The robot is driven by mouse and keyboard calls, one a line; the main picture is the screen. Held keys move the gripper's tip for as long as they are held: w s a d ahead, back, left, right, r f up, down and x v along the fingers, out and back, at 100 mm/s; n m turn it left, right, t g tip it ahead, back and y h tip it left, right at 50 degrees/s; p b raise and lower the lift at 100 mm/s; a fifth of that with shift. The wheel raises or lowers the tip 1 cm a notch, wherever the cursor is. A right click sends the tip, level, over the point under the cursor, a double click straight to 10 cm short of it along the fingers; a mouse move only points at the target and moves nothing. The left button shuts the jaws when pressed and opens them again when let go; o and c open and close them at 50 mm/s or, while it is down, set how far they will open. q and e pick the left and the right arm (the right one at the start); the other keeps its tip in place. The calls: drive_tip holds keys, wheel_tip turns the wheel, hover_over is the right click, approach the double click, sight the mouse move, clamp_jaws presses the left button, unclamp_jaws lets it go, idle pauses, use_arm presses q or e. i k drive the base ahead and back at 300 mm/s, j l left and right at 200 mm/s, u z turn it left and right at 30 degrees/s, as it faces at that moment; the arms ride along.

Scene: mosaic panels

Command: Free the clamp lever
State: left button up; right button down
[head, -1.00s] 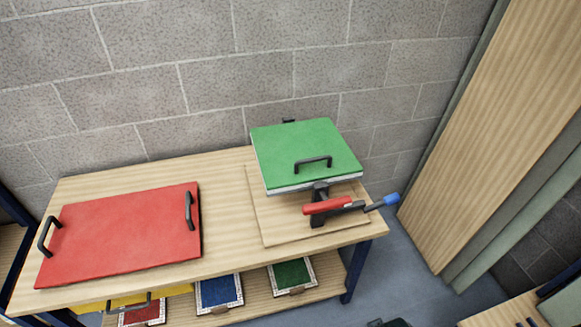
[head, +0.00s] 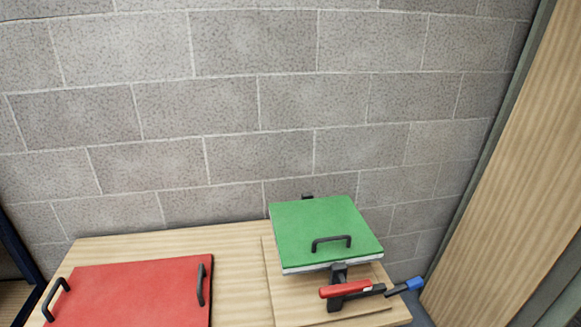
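The clamp lever (head: 346,290) has a red grip and sits at the front of the green panel (head: 318,230), on the right part of the wooden table. A blue-tipped black bar (head: 415,284) sticks out to the right of the red grip, past the table's right edge. The green panel lies raised on a wooden base board (head: 285,300) and carries a black handle (head: 331,241). Neither of my grippers is in view.
A red panel (head: 135,295) with two black handles lies on the left of the table (head: 238,262). A block wall (head: 250,110) stands behind the table. A tall wooden board (head: 510,200) leans at the right. Bare tabletop lies between the panels.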

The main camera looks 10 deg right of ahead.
sight(416, 282)
drive_tip(key=z, duration=1.2)
